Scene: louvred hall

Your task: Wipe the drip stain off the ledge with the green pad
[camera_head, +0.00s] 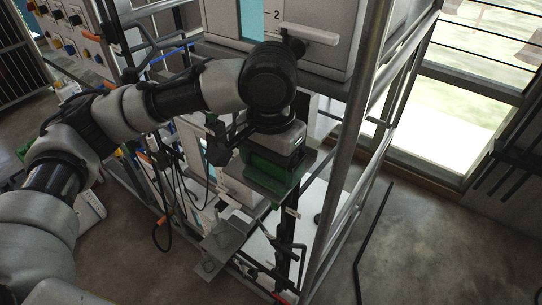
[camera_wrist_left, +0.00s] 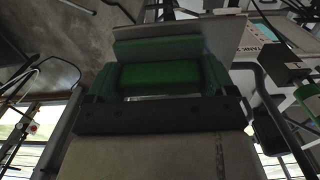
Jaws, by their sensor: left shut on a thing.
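My left gripper (camera_head: 268,158) is shut on the green pad (camera_head: 268,172), low in the middle of the head view. In the left wrist view the pad (camera_wrist_left: 160,76) lies across between the fingers of the left gripper (camera_wrist_left: 160,88). The pad is over the grey ledge (camera_head: 314,164), a small flat shelf sticking out from the equipment rack. I cannot tell whether pad and ledge touch. The ledge (camera_wrist_left: 228,28) also shows behind the pad in the left wrist view. I see no drip stain; the gripper and pad cover much of the ledge. My right gripper is not in view.
A grey cabinet (camera_head: 325,52) with a protruding handle (camera_head: 309,34) stands just above and behind the gripper. Metal rack posts (camera_head: 352,140) rise at the right. Loose black cables (camera_head: 165,190) hang at the left. Open floor (camera_head: 430,245) lies to the right.

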